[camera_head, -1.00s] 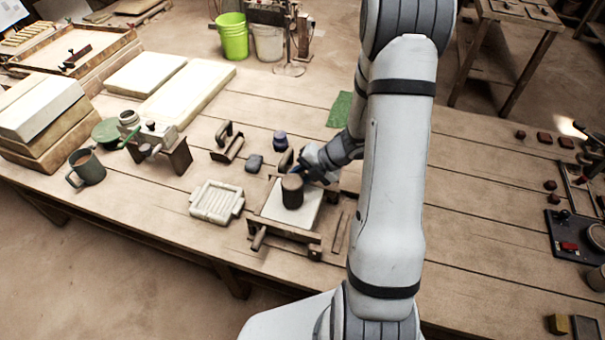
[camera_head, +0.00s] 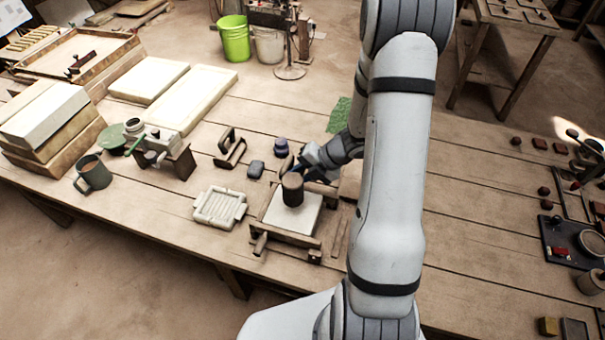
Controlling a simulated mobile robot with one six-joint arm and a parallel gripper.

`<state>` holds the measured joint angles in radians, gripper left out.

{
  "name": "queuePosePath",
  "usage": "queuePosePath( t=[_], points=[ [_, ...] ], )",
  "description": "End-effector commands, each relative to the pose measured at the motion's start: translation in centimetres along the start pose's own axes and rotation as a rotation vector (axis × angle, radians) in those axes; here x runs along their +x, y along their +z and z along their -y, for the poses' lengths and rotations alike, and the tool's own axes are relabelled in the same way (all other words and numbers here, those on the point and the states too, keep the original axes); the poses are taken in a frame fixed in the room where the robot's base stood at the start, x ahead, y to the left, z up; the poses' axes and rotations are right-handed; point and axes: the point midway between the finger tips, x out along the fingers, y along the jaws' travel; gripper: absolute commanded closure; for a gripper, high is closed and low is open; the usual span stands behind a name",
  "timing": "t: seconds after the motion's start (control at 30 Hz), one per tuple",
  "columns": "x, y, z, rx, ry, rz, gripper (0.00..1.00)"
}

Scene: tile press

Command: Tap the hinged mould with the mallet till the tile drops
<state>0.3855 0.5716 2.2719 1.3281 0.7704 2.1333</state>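The mallet (camera_head: 292,190), with a dark cylindrical head, is over the mould; its handle is mostly hidden at my gripper. My gripper (camera_head: 314,170) is at the mould's far right and appears shut on the mallet's handle, though its fingertips are small and partly hidden. The hinged mould (camera_head: 285,237) is a wooden frame with a pale slab in it, near the table's front edge. I cannot tell whether the mallet head touches the slab. A tile inside the mould cannot be told apart from the pale slab.
A pale ribbed tray (camera_head: 219,208) lies left of the mould. A mug (camera_head: 93,173) stands left.

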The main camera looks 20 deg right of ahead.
Motion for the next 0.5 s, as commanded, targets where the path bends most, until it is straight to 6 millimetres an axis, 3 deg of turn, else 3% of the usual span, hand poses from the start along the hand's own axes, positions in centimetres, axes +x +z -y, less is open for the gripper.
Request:
queuePosePath(
  t=[0.17, 0.37, 0.5],
  points=[
    [1.1, 0.1, 1.0, 0.001, 0.001, 0.0, 1.0],
    [4.3, 0.5, 3.9, 0.003, 0.001, 0.0, 1.0],
    [3.3, 0.4, 3.1, 0.001, 0.0, 0.001, 1.0]
  ],
)
